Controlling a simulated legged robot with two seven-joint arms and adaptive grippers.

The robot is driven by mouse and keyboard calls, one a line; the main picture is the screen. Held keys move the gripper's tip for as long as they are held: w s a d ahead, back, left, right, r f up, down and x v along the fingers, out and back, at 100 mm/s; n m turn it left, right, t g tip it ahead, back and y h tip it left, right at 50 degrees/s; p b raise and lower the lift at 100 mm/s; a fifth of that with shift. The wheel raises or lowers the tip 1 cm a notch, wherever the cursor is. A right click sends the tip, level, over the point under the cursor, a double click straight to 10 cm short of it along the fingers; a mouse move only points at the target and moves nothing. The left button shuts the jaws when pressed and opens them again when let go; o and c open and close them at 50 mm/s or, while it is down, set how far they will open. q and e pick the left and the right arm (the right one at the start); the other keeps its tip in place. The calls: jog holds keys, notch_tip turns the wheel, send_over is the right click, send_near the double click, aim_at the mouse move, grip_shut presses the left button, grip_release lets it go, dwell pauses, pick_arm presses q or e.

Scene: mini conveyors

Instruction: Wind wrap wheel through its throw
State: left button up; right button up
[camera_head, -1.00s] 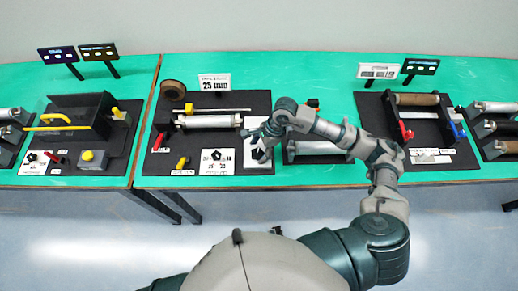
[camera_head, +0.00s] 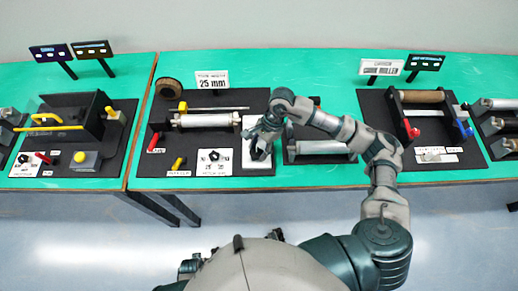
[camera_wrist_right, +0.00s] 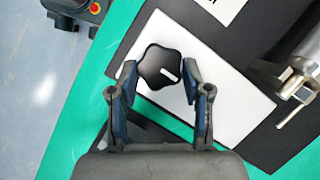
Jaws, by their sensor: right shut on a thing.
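A black lobed wheel (camera_wrist_right: 157,64) with a white mark on its face sits on a white plate (camera_wrist_right: 228,108) in the right wrist view. I take it to be the wrap wheel, though I see no label naming it. My right gripper (camera_wrist_right: 160,78) is shut on it, one finger on each side. In the head view my right gripper (camera_head: 260,146) hides most of the wheel over the white plate (camera_head: 247,166), at the right end of the middle black board (camera_head: 222,99). My left gripper is not in view.
A pale roller (camera_head: 205,119) lies left of my gripper, and another roller (camera_head: 322,147) lies to its right. A metal part (camera_wrist_right: 295,83) is close in the wrist view.

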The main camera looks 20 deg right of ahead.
jog(key=o, duration=1.1)
jog(key=shift+o, duration=0.2)
jog(key=shift+r, duration=0.1)
jog(key=v, duration=1.1)
jog(key=shift+w+d+r, duration=0.2)
jog(key=shift+r, duration=0.1)
